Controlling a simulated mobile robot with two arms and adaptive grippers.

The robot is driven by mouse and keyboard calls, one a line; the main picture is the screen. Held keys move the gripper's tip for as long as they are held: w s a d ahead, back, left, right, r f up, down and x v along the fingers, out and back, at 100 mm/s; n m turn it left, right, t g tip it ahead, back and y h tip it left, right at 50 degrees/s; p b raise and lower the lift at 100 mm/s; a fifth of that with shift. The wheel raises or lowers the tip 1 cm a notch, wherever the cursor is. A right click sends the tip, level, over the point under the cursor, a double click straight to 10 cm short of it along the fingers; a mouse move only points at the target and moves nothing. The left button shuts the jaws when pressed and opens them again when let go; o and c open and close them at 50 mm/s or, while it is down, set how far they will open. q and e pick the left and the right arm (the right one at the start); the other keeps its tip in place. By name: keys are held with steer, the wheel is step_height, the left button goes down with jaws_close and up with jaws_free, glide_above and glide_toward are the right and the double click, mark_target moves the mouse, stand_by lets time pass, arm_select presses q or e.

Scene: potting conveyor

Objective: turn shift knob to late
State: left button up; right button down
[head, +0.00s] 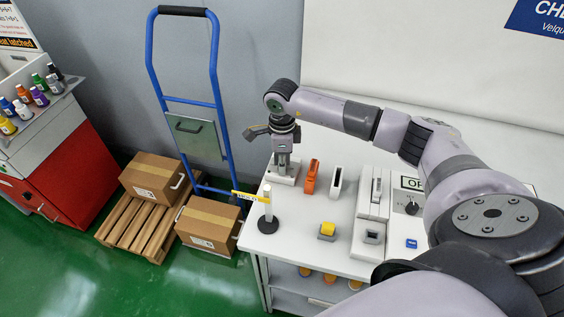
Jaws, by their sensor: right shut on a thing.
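A black knob (412,208) sits on a white panel below a sign that begins "OP", at the right of the white table. My right arm partly covers the sign, and the marks around the knob are too small to read. My right gripper (283,163) points down at the table's far left corner, well away from this knob. It is shut on a small part above a white base (285,178); the fingers hide most of that part, so I cannot tell what it is. My left gripper is not in view.
An orange holder (310,177), a white holder (336,183), a yellow-topped block (327,231), a white press-like device (371,213) and a post on a black foot (268,224) stand on the table. A blue hand truck (217,90) and boxes (209,222) are left.

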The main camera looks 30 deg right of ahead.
steer(key=shift+w+f+n+b, duration=0.1)
steer(key=shift+n+b, duration=0.6)
steer(key=shift+b, duration=0.15)
steer(key=n+b, duration=0.7)
steer(key=n, duration=0.1)
steer(key=shift+r+n+b, duration=0.2)
steer(key=shift+n+b, duration=0.55)
steer(key=shift+n, duration=0.25)
steer(key=shift+r, duration=0.1)
steer(key=c, duration=1.4)
jaws_free()
